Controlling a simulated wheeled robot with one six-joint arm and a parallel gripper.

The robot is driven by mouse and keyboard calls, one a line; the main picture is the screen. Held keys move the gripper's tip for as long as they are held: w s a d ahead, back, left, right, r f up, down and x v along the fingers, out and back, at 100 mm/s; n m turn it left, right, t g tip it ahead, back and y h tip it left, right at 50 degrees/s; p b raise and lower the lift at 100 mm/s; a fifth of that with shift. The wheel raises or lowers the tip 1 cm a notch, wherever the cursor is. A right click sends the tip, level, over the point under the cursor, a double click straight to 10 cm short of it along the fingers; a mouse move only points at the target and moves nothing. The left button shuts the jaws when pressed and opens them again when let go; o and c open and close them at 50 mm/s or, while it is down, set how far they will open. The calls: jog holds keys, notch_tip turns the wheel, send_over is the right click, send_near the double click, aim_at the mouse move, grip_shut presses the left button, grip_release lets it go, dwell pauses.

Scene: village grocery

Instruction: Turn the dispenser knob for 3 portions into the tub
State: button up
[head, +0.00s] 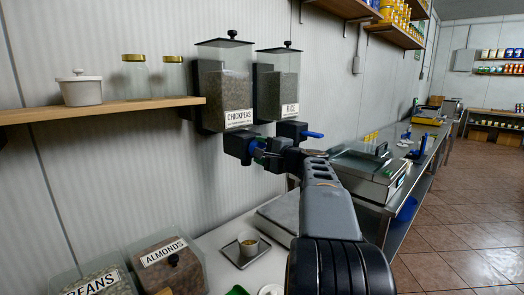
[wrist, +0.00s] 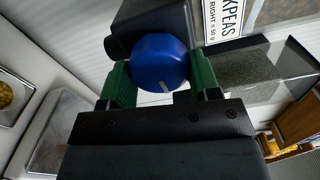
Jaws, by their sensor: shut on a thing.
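The chickpeas dispenser (head: 225,85) hangs on the wall, with a black outlet block below it. In the head view my gripper (head: 263,155) hides most of the knob. The tub (head: 248,243), small and pale, stands on a square tray (head: 233,252) below the dispenser. Yellowish contents show in it, and it shows at the left in the wrist view (wrist: 5,95).
The rice dispenser (head: 281,85) hangs close to the right, with its blue-handled outlet (head: 310,134). A shelf (head: 110,107) with jars is at left. Bins of beans (head: 98,285) and almonds (head: 165,262) stand at lower left. A flat metal-topped unit (head: 280,213) sits beside the tub.

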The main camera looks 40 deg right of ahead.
dwell(0.4)
jog(key=o, duration=0.9)
jog(key=s, duration=0.4)
jog(key=s+d+b, duration=0.1)
jog(key=s, duration=0.4)
jog(key=s+d, duration=0.1)
jog(key=s, duration=0.3)
jog(key=shift+s, duration=0.35)
